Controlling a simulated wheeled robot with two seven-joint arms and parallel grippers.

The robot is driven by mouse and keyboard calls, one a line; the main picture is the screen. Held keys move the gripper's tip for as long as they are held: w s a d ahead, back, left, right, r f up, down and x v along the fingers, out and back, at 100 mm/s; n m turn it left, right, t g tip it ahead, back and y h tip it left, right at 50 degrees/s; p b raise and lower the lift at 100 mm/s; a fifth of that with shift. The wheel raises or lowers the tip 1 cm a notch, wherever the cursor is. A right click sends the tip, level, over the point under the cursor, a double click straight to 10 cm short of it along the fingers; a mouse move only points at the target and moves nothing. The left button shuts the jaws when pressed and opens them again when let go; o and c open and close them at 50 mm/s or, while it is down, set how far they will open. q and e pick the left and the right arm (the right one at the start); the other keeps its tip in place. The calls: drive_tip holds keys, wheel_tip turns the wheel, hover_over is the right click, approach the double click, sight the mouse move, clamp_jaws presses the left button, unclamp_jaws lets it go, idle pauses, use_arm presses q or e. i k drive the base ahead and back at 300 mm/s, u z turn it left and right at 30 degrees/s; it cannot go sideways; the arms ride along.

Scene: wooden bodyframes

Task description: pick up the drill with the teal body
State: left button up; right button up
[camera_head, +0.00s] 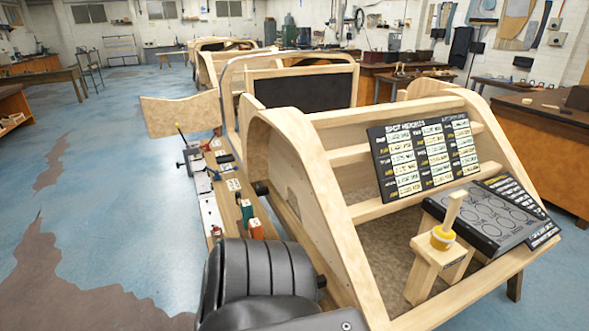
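A small teal-green item (246,212) stands on the narrow bench (229,212) along the left side of the nearest wooden bodyframe. It may be the teal drill, but it is too small to tell its shape. An orange-red item (256,229) stands just in front of it on the same bench.
The wooden bodyframe (335,215) fills the right, with spec boards (425,155) and a small wooden stool (438,262) holding a yellow item. Blue floor (100,230) is open at left.

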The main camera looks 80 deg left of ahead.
sight(247, 208)
drive_tip(key=i, duration=0.5)
drive_tip(key=u, duration=2)
